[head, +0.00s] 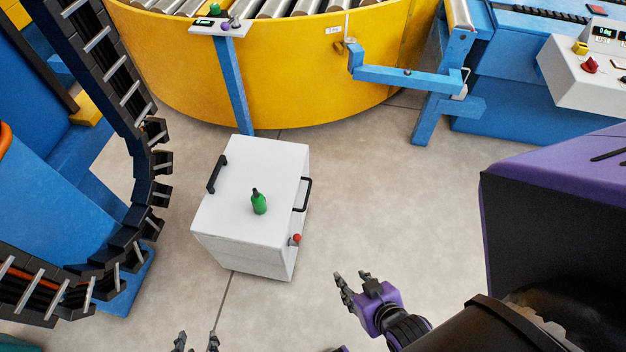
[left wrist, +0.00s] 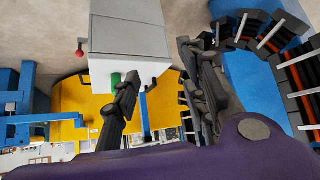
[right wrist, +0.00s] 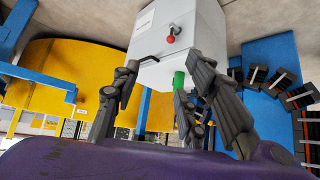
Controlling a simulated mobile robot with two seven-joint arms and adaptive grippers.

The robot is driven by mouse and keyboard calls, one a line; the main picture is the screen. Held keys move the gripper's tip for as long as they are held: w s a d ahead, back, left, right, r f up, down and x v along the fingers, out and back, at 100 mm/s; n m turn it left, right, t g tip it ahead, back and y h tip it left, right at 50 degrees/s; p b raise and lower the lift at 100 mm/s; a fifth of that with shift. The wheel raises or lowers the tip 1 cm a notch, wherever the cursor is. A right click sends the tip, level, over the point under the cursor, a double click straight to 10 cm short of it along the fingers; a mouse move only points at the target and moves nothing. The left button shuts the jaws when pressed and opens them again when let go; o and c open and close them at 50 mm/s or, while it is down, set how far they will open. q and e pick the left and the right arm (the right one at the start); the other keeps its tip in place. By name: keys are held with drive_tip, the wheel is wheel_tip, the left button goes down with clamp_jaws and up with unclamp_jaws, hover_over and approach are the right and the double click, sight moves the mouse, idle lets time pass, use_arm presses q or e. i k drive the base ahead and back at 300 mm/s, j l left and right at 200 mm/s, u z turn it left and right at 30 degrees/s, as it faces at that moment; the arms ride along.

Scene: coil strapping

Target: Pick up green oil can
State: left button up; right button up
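The green oil can (head: 259,203) is a small green bottle with a dark top. It stands upright on top of the white cabinet (head: 230,232) in the head view. My right gripper (head: 354,287) is open and empty, below and right of the cabinet and apart from the can. My left gripper (head: 196,343) shows only its fingertips at the bottom edge of the head view. In the left wrist view its fingers (left wrist: 160,85) are spread, with part of the can (left wrist: 116,80) beyond them. The right wrist view also shows part of the can (right wrist: 179,82) beyond the spread fingers.
The cabinet has black handles (head: 217,174) and a red knob (head: 295,239). A yellow round conveyor (head: 270,85) and a blue post (head: 238,90) stand behind it. A black cable chain (head: 135,215) curves at the left. Bare floor (head: 420,220) lies to the right.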

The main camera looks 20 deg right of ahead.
sight(258, 201)
drive_tip(key=z, duration=0.2)
drive_tip(key=j+z, duration=0.15)
drive_tip(key=j, duration=0.6)
drive_tip(key=j+z, duration=0.1)
drive_tip(key=j, duration=0.65)
drive_tip(key=j+z, duration=0.15)
drive_tip(key=j, duration=0.6)
drive_tip(key=k+j+z, duration=0.1)
drive_tip(key=j, duration=0.65)
